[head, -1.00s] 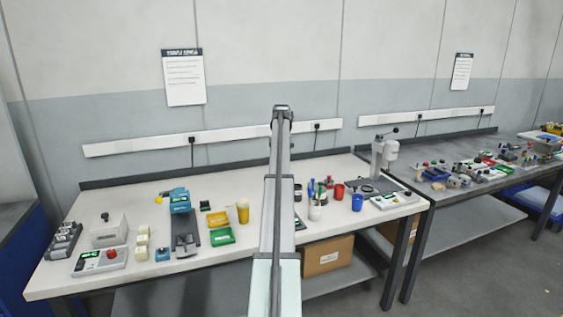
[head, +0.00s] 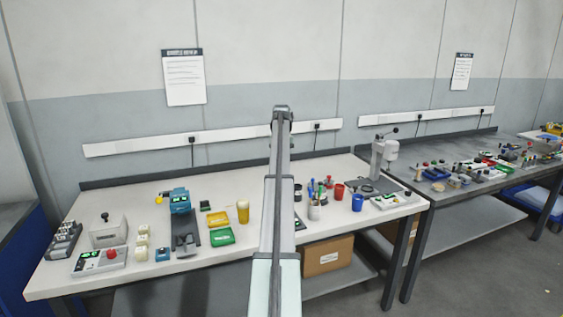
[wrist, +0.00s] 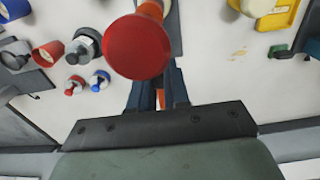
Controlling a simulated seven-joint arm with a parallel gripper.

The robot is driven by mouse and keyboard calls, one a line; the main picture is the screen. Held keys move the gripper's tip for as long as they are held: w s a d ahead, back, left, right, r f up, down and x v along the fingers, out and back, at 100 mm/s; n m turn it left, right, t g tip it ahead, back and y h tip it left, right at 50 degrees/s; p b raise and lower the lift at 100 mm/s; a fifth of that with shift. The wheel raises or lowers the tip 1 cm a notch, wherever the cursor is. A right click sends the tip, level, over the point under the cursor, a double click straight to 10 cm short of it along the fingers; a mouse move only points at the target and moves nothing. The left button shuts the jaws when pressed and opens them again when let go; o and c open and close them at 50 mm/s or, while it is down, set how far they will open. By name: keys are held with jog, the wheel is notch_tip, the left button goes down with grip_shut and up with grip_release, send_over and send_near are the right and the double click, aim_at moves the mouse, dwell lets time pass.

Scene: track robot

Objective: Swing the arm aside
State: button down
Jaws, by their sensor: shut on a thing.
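My gripper (wrist: 160,88) shows in the wrist view, with blue fingers shut on a red-topped thing (wrist: 137,48). The held thing has a round red top and an orange part behind it, between the fingers. Its lower end is hidden. The white bench top lies behind it in the wrist view, and I cannot tell the height above it. In the head view my own arm stands upright in the middle, and the gripper and held thing cannot be made out there.
On the white bench (head: 150,190) stand a blue device (head: 180,200), yellow tray (head: 218,218), green tray (head: 222,237), yellow cup (head: 243,213), pen holder (head: 314,211), red cup (head: 339,191), blue cup (head: 357,203) and press (head: 384,158). A cluttered second bench is at right.

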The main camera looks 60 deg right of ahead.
dwell(0.4)
jog(key=w+m, duration=0.8)
jog(key=m, duration=1)
jog(key=shift+w, duration=0.25)
dwell(0.5)
jog(key=c, duration=1.1)
grip_release()
jog(key=shift+r, duration=0.15)
notch_tip(320, 180, up, 14)
jog(key=shift+f, duration=0.2)
